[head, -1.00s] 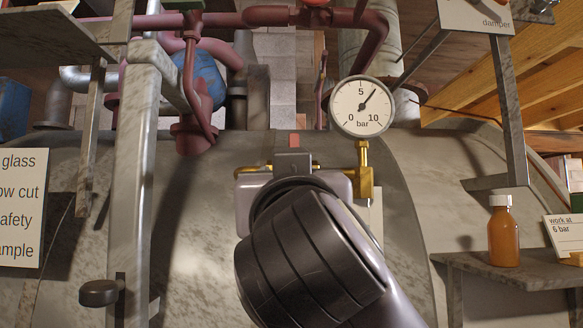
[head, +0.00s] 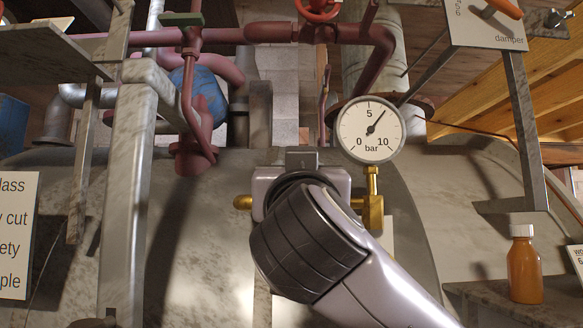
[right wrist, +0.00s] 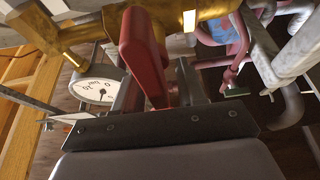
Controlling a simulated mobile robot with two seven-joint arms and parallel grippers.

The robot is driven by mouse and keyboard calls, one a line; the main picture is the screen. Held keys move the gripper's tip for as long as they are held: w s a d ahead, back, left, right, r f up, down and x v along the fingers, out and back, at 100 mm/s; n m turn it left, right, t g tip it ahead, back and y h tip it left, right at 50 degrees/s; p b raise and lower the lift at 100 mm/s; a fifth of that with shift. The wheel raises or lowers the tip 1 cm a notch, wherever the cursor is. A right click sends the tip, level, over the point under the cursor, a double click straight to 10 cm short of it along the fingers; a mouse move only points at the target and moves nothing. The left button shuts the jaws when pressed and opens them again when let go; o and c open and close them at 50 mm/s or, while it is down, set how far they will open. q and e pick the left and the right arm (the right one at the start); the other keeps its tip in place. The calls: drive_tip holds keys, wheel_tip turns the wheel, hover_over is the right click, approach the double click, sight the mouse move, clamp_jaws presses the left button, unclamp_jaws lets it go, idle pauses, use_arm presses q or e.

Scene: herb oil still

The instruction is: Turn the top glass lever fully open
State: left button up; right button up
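The top glass lever is a red bar in the right wrist view (right wrist: 145,55). It hangs from a brass fitting (right wrist: 190,25) and reaches down to between the dark fingers of my right gripper (right wrist: 158,92). The fingers flank it closely; whether they press on it is not clear. In the head view my right gripper (head: 301,178) is in front of the brass fitting, whose ends show on both sides (head: 372,212). The gripper hides the lever there. My left gripper is not in view.
A pressure gauge (head: 370,130) stands just right of my right gripper. Pink-red pipes (head: 270,32) run above. A grey post (head: 127,190) stands at left. At right, an orange bottle (head: 524,265) stands on a shelf (head: 480,292), below a damper sign (head: 485,25).

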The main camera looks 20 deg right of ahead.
clamp_jaws()
drive_tip(key=shift+w+a+f+n+y+b, duration=0.15)
drive_tip(key=shift+n+y+b, duration=0.3)
drive_tip(key=shift+n, duration=0.6)
drive_tip(key=shift+a+r+n+y+b, duration=0.1)
drive_tip(key=shift+a+n+y+b, duration=0.2)
drive_tip(key=shift+n+y, duration=0.6)
drive_tip(key=shift+w+a+f+n+y+b, duration=0.1)
drive_tip(key=shift+a+n+y+b, duration=0.2)
drive_tip(key=shift+n, duration=0.95)
drive_tip(key=shift+d, duration=0.1)
unclamp_jaws()
drive_tip(key=shift+s, duration=0.1)
